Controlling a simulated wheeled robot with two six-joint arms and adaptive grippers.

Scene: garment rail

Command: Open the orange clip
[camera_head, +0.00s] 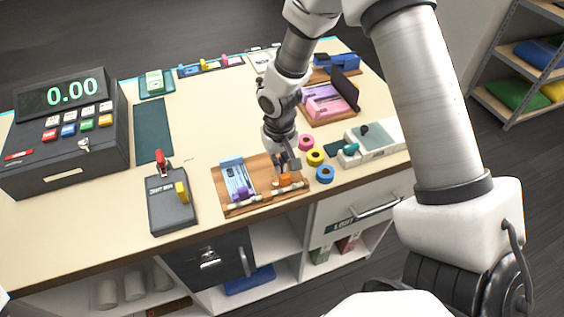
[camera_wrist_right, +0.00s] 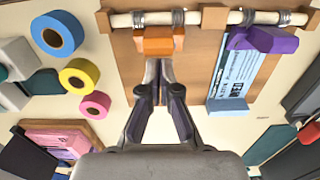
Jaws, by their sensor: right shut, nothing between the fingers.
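The orange clip (camera_head: 285,180) is on the rail at the front of a wooden board (camera_head: 262,167). In the right wrist view the orange clip (camera_wrist_right: 158,41) hangs on the pale rod. My right gripper (camera_head: 283,166) comes down just behind the clip. In the wrist view its fingertips (camera_wrist_right: 157,66) are together and empty, pointing at the clip's lower edge. A small gap or light touch between them cannot be told apart. A purple clip (camera_wrist_right: 265,40) sits on the same rod beside a blue card (camera_wrist_right: 236,75). My left gripper is not in view.
Pink, yellow and blue tape rolls (camera_head: 315,157) stand right of the board. A card reader (camera_head: 170,207) and a cash register (camera_head: 65,135) are to the left. A pink pad (camera_head: 328,102) and a grey-white device (camera_head: 374,142) lie to the right.

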